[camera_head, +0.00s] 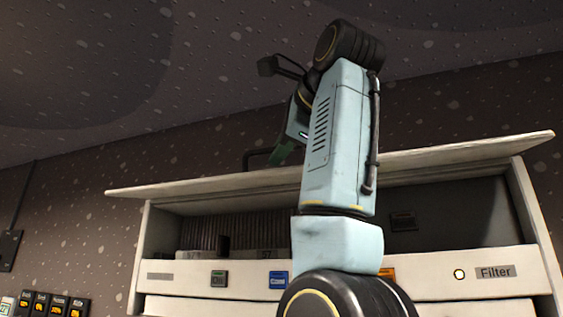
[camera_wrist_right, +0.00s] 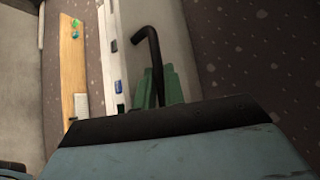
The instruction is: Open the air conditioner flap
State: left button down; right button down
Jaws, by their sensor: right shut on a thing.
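The air conditioner (camera_head: 155,245) is a cream wall unit across the lower part of the head view. Its long cream flap (camera_head: 460,151) stands raised at the top, with the dark interior showing below it. A black bar handle (camera_head: 257,155) sticks out at the flap and also shows as a bent bar in the right wrist view (camera_wrist_right: 150,45). My right gripper (camera_head: 288,148) has green fingers, also seen in the right wrist view (camera_wrist_right: 163,88), and is shut on the handle. My right arm hides the middle of the unit. My left gripper is not in view.
Green, blue and orange (camera_head: 387,272) buttons and a lit Filter label (camera_head: 495,271) line the unit's front. Several small switches (camera_head: 55,304) are on the wall at lower left. The right wrist view shows a wooden surface (camera_wrist_right: 73,65) with small items.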

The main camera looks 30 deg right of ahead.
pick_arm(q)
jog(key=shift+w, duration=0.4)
pick_arm(e)
jog(key=shift+w+d+r+m+g, duration=0.1)
jog(key=shift+r+m+g, duration=0.2)
jog(key=shift+r, duration=0.15)
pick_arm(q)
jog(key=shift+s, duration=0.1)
pick_arm(e)
jog(key=c, duration=1.5)
grip_release()
jog(key=shift+w+d, duration=0.1)
jog(key=shift+d, duration=0.05)
